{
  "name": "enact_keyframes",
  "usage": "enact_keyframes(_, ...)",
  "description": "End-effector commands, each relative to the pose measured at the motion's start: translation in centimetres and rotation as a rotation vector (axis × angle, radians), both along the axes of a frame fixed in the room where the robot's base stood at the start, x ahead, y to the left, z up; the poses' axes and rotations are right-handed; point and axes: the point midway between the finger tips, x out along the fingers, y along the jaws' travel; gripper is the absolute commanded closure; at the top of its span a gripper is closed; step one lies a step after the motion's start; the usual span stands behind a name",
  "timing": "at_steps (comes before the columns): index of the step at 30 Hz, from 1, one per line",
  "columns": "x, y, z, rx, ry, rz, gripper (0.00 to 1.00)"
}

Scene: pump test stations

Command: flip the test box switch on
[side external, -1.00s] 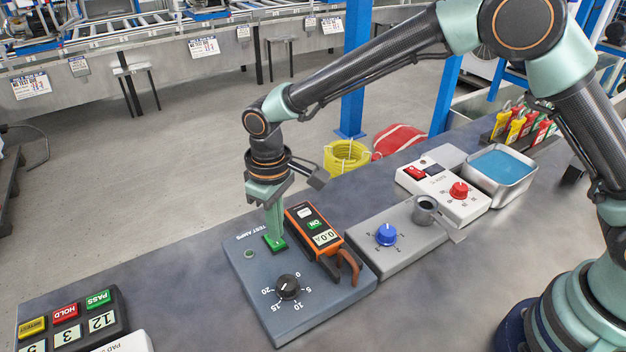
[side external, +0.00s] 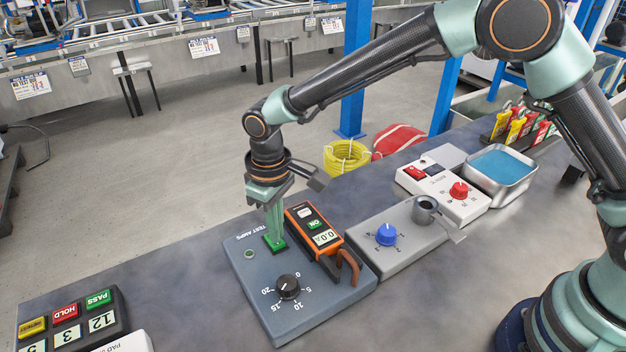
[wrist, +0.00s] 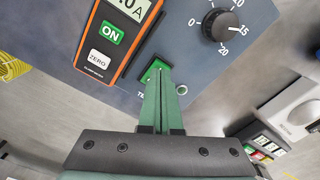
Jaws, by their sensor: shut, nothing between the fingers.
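The grey-blue test box (side external: 318,316) lies on the bench, with a black dial (side external: 288,287) and a small round green lamp (side external: 249,254) on its top. Its green switch (side external: 281,247) is at the far edge, and it also shows in the wrist view (wrist: 152,70). My gripper (side external: 274,238) is shut and points down, its tips at the switch and covering part of it. In the wrist view my gripper's tips (wrist: 161,76) overlap the switch; I cannot tell whether they touch it. The switch's exact tilt is partly hidden.
An orange clamp meter (side external: 316,235) reading 0.0 lies on the box close to the switch. Right of it stand a grey box with a blue knob (side external: 387,234), a white box with a red knob (side external: 458,190) and a metal tray (side external: 528,182). A PASS/HOLD button panel (side external: 75,322) is at front left.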

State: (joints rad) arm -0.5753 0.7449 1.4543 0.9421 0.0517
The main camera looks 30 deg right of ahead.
Motion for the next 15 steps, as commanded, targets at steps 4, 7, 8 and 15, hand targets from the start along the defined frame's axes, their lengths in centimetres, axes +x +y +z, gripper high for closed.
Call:
enact_keyframes(4, -0.02, -0.01, -0.24, -0.001, 0.001, 0.000, 1.00)
enact_keyframes(7, -0.02, -0.01, -0.38, -0.001, 0.001, 0.000, 1.00)
enact_keyframes(8, -0.02, -0.01, -0.42, -0.001, 0.001, 0.000, 1.00)
enact_keyframes(15, -0.02, -0.01, -0.73, -0.001, 0.001, 0.000, 1.00)
